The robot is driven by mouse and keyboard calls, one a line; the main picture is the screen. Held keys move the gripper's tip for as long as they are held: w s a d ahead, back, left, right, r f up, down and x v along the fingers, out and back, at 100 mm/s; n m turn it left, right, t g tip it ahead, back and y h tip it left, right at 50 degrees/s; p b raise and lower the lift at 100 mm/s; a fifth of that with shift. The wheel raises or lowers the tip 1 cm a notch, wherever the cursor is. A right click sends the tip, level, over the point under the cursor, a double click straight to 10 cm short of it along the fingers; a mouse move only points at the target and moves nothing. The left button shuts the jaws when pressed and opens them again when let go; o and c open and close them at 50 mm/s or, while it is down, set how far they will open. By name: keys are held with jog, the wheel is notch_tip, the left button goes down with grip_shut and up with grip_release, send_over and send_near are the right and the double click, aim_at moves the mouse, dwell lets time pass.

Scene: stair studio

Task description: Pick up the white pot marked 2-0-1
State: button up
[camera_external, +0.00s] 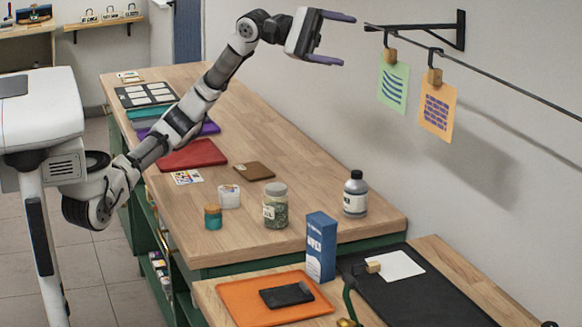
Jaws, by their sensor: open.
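A small white pot (228,197) stands upright on the wooden bench top (285,160), between a teal jar with an orange-brown lid (213,217) and a glass jar of green contents (275,207). Markings on the white pot are too small to read. My gripper (348,40) is open and empty, raised high above the bench near the wall. It points right, well above and to the right of the white pot.
A dark-capped bottle (355,196) and a blue box (321,247) stand to the right. A brown pad (254,171) and red mat (194,155) lie behind. Orange and green cards hang from a wall rail (490,86) close right of my gripper. An orange tray (235,306) lies in front.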

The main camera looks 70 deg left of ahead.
jog(key=w+a+f+n+y, duration=0.1)
jog(key=w+a+f+y, duration=0.2)
jog(key=a+f, duration=0.3)
jog(key=w+a+f+y, duration=0.2)
jog(key=a+f+y, duration=0.2)
jog(key=a+f, duration=0.3)
jog(key=n+g+y+p, duration=0.2)
jog(key=g+y, duration=0.5)
jog(key=g, duration=0.4)
send_over(229, 189)
notch_tip(229, 189, down, 24)
jog(key=f, duration=0.2)
jog(key=f+p, duration=0.1)
jog(key=f, duration=0.2)
jog(key=a+f, duration=0.1)
jog(key=f, duration=0.1)
jog(key=shift+f, duration=0.25)
jog(key=shift+d+f+p, duration=0.2)
jog(key=shift+f+p, duration=0.5)
jog(key=shift+f, duration=0.75)
jog(key=shift+d+f+p, duration=0.2)
jog(key=shift+f+p, duration=0.5)
jog(key=shift+f, duration=0.75)
jog(key=c, duration=1.1)
